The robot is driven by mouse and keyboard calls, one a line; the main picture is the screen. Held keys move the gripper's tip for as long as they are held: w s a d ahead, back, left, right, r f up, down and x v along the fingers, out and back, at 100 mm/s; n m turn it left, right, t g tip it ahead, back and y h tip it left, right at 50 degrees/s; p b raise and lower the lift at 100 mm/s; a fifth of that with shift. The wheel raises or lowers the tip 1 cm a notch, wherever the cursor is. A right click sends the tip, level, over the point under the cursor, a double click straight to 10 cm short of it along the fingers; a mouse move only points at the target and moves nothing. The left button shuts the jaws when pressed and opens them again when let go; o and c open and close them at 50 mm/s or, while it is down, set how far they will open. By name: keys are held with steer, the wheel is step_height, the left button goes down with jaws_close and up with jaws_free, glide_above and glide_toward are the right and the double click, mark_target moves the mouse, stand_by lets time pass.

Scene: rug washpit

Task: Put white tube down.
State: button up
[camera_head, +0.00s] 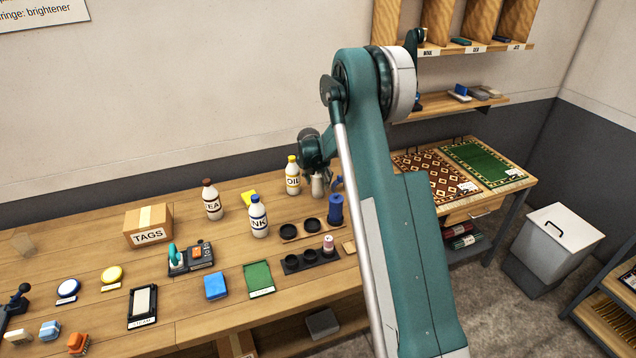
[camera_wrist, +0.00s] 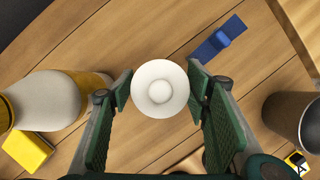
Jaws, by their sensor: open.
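The white tube (camera_wrist: 160,88) shows from above in the wrist view as a round white shape with a small knob in its middle. It is between the two fingers of my gripper (camera_wrist: 161,92), which are spread apart with a gap visible on each side. In the head view the tube (camera_head: 317,187) appears pale and upright on the wooden bench, just right of the oil bottle. My gripper (camera_head: 317,165) is above it there, partly hidden by my arm. The tube's base is hidden in the wrist view.
The yellow-capped oil bottle (camera_head: 293,176) stands close on the left. A blue cylinder (camera_head: 335,209) and black round holders (camera_head: 300,228) are in front. A blue item (camera_wrist: 217,42) lies flat nearby. Ink (camera_head: 259,218) and tea (camera_head: 212,202) bottles stand further left.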

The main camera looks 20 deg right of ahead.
steer(key=shift+r, duration=0.2)
steer(key=v, duration=1.2)
stand_by(0.5)
steer(key=s+a+r+m+t, duration=0.1)
steer(key=s+a+r+m, duration=0.2)
steer(key=s+r+m, duration=0.35)
steer(key=s+a+r+m+y, duration=0.1)
steer(key=s+a+r+m, duration=0.2)
steer(key=s+r, duration=0.65)
steer(key=s+a+r+m+t, duration=0.1)
steer(key=s+a+r+m, duration=0.3)
steer(key=s, duration=0.7)
steer(key=s+a+m+y, duration=0.1)
steer(key=s+a+m, duration=0.2)
steer(key=s+m, duration=0.4)
steer(key=s+a+f+m+t, duration=0.1)
steer(key=s+m, duration=0.7)
steer(key=s, duration=1.5)
steer(key=shift+a+f+t+y, duration=0.3)
steer(key=shift+a+y, duration=0.1)
steer(key=shift+a, duration=0.5)
